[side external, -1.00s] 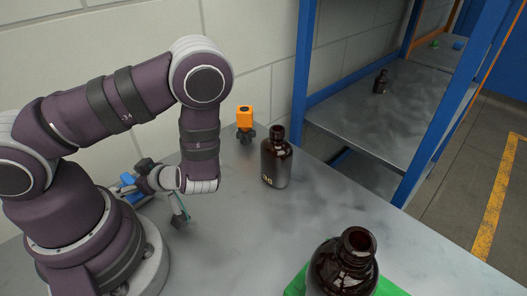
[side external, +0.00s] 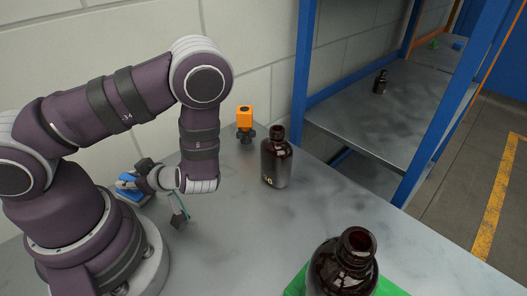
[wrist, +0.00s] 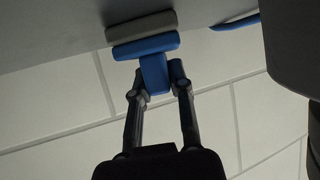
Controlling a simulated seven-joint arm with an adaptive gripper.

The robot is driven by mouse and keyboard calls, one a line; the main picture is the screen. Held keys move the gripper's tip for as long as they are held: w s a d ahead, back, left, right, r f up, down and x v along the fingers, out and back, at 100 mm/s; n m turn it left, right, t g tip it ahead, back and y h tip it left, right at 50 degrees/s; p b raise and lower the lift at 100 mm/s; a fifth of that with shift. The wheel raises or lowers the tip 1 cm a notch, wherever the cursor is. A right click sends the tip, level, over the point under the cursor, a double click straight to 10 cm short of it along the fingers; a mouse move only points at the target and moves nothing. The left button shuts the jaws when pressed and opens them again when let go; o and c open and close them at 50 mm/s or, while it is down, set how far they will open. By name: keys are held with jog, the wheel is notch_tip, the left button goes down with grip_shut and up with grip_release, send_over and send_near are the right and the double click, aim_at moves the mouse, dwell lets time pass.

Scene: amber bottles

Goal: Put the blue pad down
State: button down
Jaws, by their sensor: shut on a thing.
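The blue pad (wrist: 146,46) shows in the wrist view, with a blue block-like grip (wrist: 154,73) standing out from it. My gripper (wrist: 160,85) is shut on this grip, one finger on each side. A grey strip (wrist: 141,26) lies along the pad's far side. I cannot tell whether it is part of the pad. The pad is close to a grey surface, but contact is unclear. In the side external view, the blue pad (side external: 130,194) is at the left, low by the table beside my arm. My gripper is partly hidden there.
A brown bottle (side external: 276,162) stands mid-table, with an orange device (side external: 245,122) behind it. Another brown bottle (side external: 343,268) stands on a green mat (side external: 295,287) at the front. A blue-framed shelf (side external: 370,105) is behind.

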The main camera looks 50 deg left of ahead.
aim_at(129, 177)
notch_tip(129, 177, up, 10)
jog(key=shift+f, duration=0.25)
jog(key=w+d+m+t, duration=0.5)
jog(key=w+m+t, duration=0.45)
jog(key=w, duration=0.35)
jog(key=w+d+r+m+t+h, duration=0.8)
jog(key=w+d+r+m+h, duration=0.2)
jog(key=w+d+m, duration=0.15)
jog(key=w+d+f+m+h, duration=0.2)
jog(key=d+f+m+h, duration=0.1)
jog(key=d+f, duration=0.4)
jog(key=w+d+f+m+h, duration=0.1)
jog(key=d+f+m+h, duration=0.25)
jog(key=d, duration=0.55)
jog(key=shift+n+g, duration=0.35)
jog(key=shift+g, duration=0.1)
notch_tip(129, 177, down, 9)
jog(key=shift+w+a+r, duration=0.1)
